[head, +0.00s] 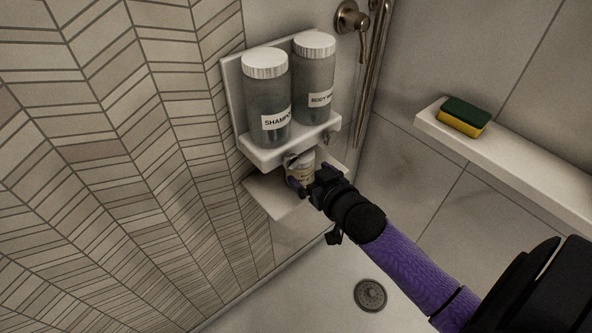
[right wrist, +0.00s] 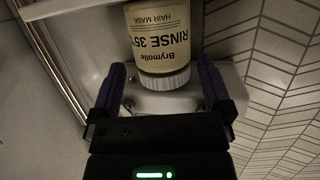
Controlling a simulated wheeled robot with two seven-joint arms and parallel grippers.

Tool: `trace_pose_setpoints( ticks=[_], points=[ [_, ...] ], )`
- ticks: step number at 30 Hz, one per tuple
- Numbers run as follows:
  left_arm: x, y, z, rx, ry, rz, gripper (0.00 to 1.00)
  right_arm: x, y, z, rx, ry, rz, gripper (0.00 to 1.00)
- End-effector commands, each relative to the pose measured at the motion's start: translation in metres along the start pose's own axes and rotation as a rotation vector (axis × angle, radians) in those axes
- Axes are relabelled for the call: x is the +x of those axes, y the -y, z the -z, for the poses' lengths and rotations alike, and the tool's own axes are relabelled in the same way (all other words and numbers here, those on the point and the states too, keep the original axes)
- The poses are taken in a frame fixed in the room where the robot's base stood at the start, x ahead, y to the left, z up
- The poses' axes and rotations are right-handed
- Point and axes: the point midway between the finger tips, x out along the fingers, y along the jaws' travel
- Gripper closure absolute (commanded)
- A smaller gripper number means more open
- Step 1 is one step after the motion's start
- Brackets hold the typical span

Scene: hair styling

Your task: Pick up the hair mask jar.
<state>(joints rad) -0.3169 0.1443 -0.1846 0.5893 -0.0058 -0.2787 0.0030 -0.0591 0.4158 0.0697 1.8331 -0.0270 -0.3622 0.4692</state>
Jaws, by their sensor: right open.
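The hair mask jar (right wrist: 160,45) has a cream label and a white ribbed lid, and shows upside down in the right wrist view. In the head view the jar (head: 303,172) sits on the small lower white shelf (head: 272,197), partly hidden by my gripper and the shelf above. My right gripper (head: 303,181) is open at the jar. In the right wrist view its purple fingers (right wrist: 160,80) stand on either side of the jar's lid end, with gaps on both sides. My left gripper is not in view.
A shampoo bottle (head: 267,95) and a body wash bottle (head: 314,80) stand on the upper white shelf (head: 290,145), close above the jar. A ledge (head: 510,160) at right holds a sponge (head: 464,117). Tiled wall lies left; the floor has a drain (head: 370,295).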

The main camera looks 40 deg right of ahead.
Motion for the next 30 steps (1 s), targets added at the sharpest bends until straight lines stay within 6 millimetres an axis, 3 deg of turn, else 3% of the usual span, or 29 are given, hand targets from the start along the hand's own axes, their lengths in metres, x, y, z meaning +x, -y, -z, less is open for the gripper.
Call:
trace_pose_setpoints(
  ticks=[3, 6, 14, 17, 26, 30],
  points=[
    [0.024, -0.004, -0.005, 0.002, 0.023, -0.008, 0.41, 0.028, 0.001, -0.003, -0.003, 0.0, 0.0, 0.0],
    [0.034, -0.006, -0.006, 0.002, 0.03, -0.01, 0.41, 0.044, 0.002, 0.0, -0.001, 0.002, 0.0, 0.0],
    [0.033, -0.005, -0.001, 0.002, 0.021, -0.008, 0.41, 0.05, 0.002, 0.007, 0.001, 0.0, 0.0, 0.0],
    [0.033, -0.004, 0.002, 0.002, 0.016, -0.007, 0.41, 0.049, 0.002, 0.007, 0.0, 0.0, 0.0, 0.17],
    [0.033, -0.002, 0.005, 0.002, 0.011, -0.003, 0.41, 0.049, 0.002, 0.006, 0.001, 0.0, 0.0, 0.8],
    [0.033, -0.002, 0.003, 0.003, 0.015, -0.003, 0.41, 0.049, 0.002, 0.006, 0.001, -0.001, 0.001, 0.8]
  ],
)
